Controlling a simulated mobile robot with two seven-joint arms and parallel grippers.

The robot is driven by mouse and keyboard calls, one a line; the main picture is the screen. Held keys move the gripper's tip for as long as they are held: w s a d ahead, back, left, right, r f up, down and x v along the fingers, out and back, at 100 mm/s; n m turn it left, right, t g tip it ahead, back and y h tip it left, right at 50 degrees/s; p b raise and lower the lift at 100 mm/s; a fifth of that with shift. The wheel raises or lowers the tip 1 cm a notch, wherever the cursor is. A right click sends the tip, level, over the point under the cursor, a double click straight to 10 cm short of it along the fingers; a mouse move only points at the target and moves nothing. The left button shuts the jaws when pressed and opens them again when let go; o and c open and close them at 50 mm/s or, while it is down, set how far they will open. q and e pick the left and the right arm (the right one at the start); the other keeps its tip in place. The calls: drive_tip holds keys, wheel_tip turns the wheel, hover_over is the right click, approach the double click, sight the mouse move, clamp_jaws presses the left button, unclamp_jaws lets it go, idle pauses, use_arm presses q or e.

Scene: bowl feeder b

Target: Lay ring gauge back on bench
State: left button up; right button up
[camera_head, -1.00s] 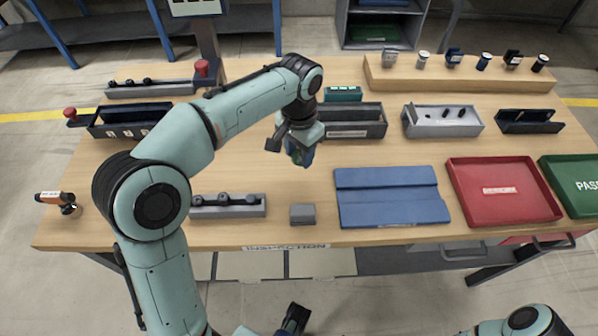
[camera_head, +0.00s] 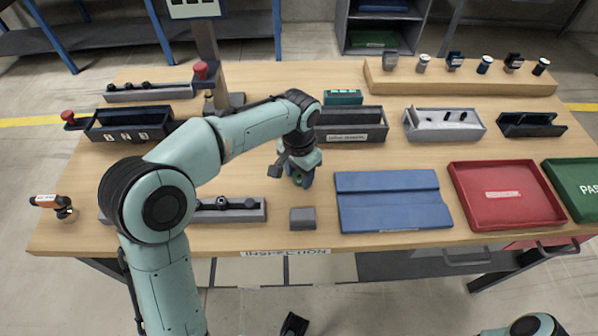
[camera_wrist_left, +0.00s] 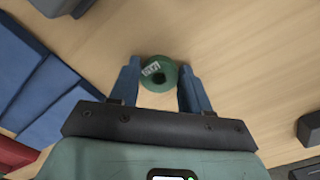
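The ring gauge (camera_wrist_left: 158,73) is a green ring with a pale label and a dark hole, seen in the left wrist view between the two blue fingers of my left gripper (camera_wrist_left: 159,75). Both fingers appear to touch its sides. In the head view my left gripper (camera_head: 301,178) points down, low over the bench (camera_head: 262,160), left of the blue mat. Only a bit of green shows between the fingers there. I cannot tell whether the ring touches the wood. A dark part of mine at the bottom edge may be my right gripper; its fingers are not clear.
A grey block (camera_head: 303,218) lies just in front of my left gripper. The blue mat (camera_head: 392,201) is to its right, then a red tray (camera_head: 505,222) and a green tray (camera_head: 577,171). A dark bin (camera_head: 350,139) stands behind. Bare wood lies left of the gripper.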

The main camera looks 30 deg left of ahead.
use_arm(q)
drive_tip(key=shift+o, duration=1.1)
wheel_tip(320, 180, up, 12)
drive_tip(key=p, duration=0.2)
drive_tip(key=shift+r+p, duration=0.2)
drive_tip(key=shift+p, duration=0.2)
